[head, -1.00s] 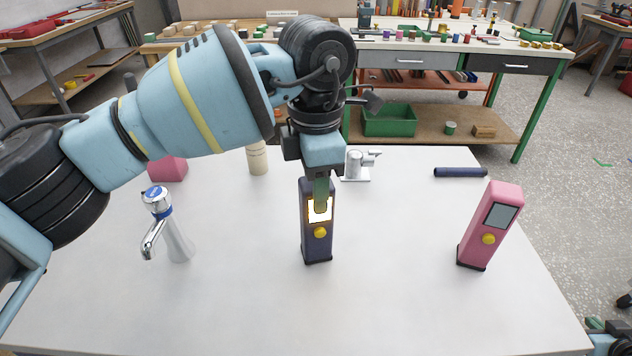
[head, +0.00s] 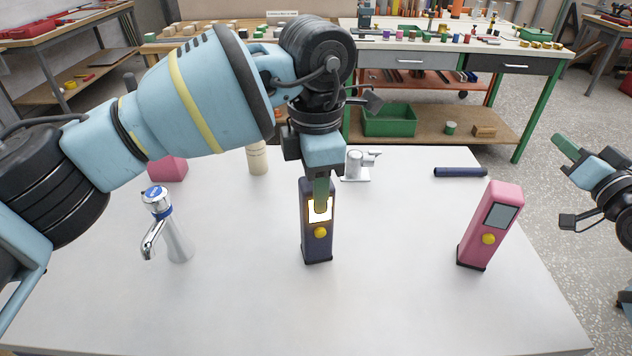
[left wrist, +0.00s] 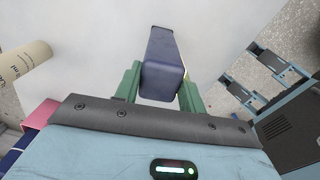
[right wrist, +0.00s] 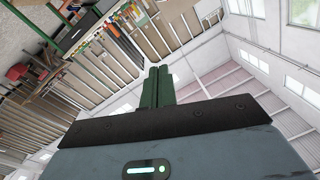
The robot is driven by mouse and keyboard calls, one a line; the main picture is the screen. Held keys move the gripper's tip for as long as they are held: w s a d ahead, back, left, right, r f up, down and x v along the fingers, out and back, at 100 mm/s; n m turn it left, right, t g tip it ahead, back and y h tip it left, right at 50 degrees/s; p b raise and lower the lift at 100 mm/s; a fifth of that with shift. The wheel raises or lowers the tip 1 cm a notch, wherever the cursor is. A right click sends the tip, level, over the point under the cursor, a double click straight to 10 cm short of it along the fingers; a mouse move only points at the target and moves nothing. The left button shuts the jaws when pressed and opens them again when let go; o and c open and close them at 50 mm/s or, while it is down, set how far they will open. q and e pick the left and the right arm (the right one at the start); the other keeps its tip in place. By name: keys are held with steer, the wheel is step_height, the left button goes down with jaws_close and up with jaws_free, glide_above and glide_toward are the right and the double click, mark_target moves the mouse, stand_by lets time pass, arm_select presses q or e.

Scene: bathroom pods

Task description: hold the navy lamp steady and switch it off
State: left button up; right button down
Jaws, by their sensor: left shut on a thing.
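The navy lamp (head: 317,245) stands upright on the white table, with a glowing white panel (head: 314,215) and a yellow round button (head: 320,233) below it on its front. My left gripper (head: 321,195) comes down on its top from above and is shut on it. In the left wrist view the navy lamp (left wrist: 162,62) sits between the green fingers (left wrist: 160,90). One finger hides part of the panel in the head view. My right gripper (head: 564,146) is raised off the table's right side, empty, with its fingers together in the right wrist view (right wrist: 157,85).
A chrome tap (head: 175,235) stands at the left. A navy cylinder (head: 460,172), a small silver tap (head: 355,165) and a cream cylinder (head: 257,158) are further back. The front table (head: 400,310) is clear.

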mark_target(320, 232)
steer(key=s+a+r+n+t+y, duration=0.15)
steer(key=a+r+y, duration=0.35)
steer(key=a+r, duration=0.55)
steer(key=s+a+r+g+y, duration=0.1)
steer(key=s+a+g+y, duration=0.2)
steer(key=a, duration=0.5)
steer(key=s+a+r+y, duration=0.1)
steer(key=s+a+y, duration=0.3)
steer(key=a+y, duration=0.3)
steer(key=s+a+f+n+g+h, duration=0.1)
steer(key=s+a+f+n+g, duration=0.1)
steer(key=s+a+f, duration=0.3)
steer(key=s+a+f+n+g, duration=0.2)
steer(key=s+a+f+g, duration=0.1)
steer(key=f, duration=0.6)
steer(key=s+a+f+n+g+h, duration=0.1)
steer(key=s+a+f+n+g, duration=0.1)
steer(key=s+a+f, duration=0.4)
steer(key=shift+s+a+f+g+h, duration=0.15)
steer(key=shift+s+a+f+g, duration=0.1)
steer(key=shift+f+g, duration=0.2)
steer(key=shift+s+a+f+g+h, duration=0.1)
steer(key=shift+s+f+g+h, duration=0.15)
steer(key=shift+f, duration=0.2)
steer(key=shift+w, duration=0.1)
